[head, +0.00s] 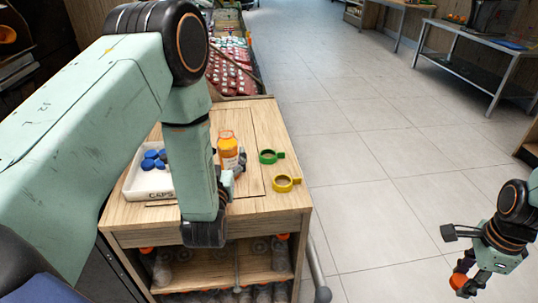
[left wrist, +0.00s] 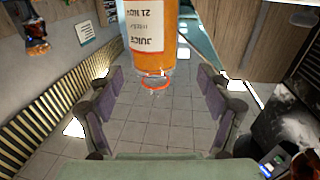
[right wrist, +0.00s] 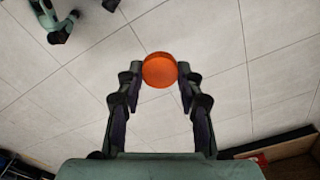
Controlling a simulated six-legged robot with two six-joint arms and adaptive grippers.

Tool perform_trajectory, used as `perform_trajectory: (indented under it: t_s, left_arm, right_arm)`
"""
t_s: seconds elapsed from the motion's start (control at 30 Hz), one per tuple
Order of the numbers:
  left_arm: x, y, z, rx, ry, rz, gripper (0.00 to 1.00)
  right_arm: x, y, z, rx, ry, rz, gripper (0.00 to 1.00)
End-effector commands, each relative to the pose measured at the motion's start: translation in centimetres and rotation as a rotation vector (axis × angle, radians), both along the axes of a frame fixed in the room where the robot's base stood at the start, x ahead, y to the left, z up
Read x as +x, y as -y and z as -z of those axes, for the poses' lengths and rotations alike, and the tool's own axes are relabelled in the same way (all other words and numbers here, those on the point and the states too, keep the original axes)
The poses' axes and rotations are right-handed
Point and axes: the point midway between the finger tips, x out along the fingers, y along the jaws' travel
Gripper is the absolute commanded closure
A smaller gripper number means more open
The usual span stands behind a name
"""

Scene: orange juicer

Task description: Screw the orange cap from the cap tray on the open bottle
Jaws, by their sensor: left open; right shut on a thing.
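An orange juice bottle (head: 228,150) with a white label stands upright on the wooden cabinet top. In the left wrist view the bottle (left wrist: 148,30) shows upside down, with an orange ring at its clear neck. My left gripper (head: 236,172) is open beside the bottle, partly hidden by my arm; I cannot tell whether it touches. The cap tray (head: 135,193), marked CAPS, is left of the bottle and holds several blue caps (head: 154,159). My right gripper (head: 466,268) is shut on an orange cap (right wrist: 160,70), held above the floor, well right of the cabinet.
A green ring with a tab (head: 280,155) and a yellow one (head: 297,182) lie on the cabinet top, right of the bottle. Shelves below hold several bottles (head: 262,293). Open tiled floor (head: 370,170) lies between the cabinet and my right gripper. A metal table stands far right.

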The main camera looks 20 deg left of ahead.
Motion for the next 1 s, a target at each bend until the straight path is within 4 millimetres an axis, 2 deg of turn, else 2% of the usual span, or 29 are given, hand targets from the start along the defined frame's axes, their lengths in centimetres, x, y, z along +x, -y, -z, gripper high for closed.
perform_trajectory:
  t_s: [0.33, 0.77, 1.0]
  left_arm:
    - [4.3, -1.3, -0.2, -0.001, 0.004, -0.001, 0.21]
    - [4.9, -1.5, -0.3, 0.000, 0.001, 0.000, 0.21]
    - [4.9, -1.5, -0.3, 0.000, 0.001, 0.000, 0.40]
  right_arm:
    - [0.0, 0.0, 1.2, 0.000, 0.000, 0.000, 0.72]
    - [0.0, 0.0, 1.2, 0.000, 0.000, 0.000, 0.72]
    - [0.0, 0.0, 1.2, 0.000, 0.000, 0.000, 0.72]
